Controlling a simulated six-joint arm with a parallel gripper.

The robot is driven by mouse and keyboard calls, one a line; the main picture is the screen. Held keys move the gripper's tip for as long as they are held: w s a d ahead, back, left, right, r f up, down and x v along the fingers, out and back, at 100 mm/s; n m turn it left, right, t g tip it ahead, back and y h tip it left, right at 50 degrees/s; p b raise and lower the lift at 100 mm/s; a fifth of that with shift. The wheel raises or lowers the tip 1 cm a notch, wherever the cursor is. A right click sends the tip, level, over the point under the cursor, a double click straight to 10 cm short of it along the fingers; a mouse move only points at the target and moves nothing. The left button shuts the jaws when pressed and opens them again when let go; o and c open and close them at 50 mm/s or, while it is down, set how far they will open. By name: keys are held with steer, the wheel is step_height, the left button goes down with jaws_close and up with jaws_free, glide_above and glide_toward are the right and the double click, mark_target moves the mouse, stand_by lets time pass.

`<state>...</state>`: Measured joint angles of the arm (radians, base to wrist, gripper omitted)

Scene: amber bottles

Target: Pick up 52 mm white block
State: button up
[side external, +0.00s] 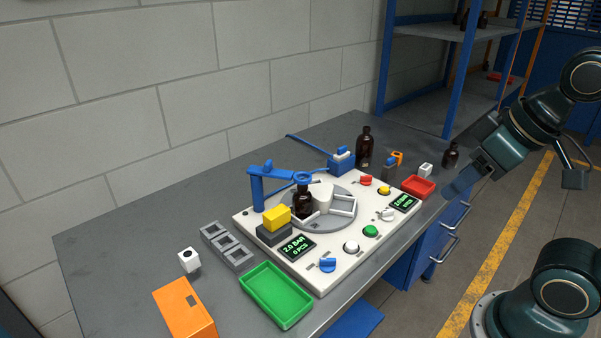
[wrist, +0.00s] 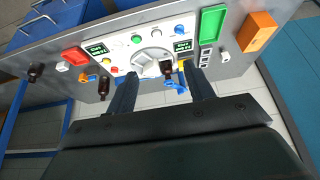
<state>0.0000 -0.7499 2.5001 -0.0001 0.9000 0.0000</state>
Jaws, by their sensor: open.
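Two small white blocks show, and I cannot tell which one is 52 mm. One (side external: 188,260) has a dark round spot on top and sits on the grey table left of the grey rack; it shows in the wrist view (wrist: 225,57) beside the rack. The other (side external: 425,170) stands near the red tray at the far right end and also shows in the wrist view (wrist: 62,66). My gripper (side external: 458,188) is open and empty, in the air at the table's right side, apart from both blocks. Its two fingers (wrist: 160,72) show in the wrist view.
A white machine panel (side external: 318,278) with a turntable, knobs and an amber bottle (side external: 303,203) fills the middle. A green tray (side external: 275,294), an orange box (side external: 186,309) and a grey rack (side external: 227,246) lie left. More amber bottles (side external: 365,147) and a red tray (side external: 418,187) stand right.

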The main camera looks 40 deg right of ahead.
steer(key=w+d+m+g+h, duration=0.25)
steer(key=w+d+m, duration=0.65)
steer(key=w+d, duration=1.1)
steer(key=w+d+f+m+g+h, duration=0.1)
steer(key=d+f+m, duration=0.3)
steer(key=d+f, duration=0.5)
steer(key=w+d+f+m+g+h, duration=0.1)
steer(key=w+d+f+m+g, duration=0.1)
steer(key=d+f, duration=0.7)
steer(key=w+d+m, duration=0.1)
steer(key=d+m, duration=0.1)
steer(key=d, duration=0.4)
steer(key=shift+w+d+m, duration=0.4)
steer(key=shift+f, duration=0.2)
glide_toward(425, 168)
steer(key=shift+x, duration=2.55)
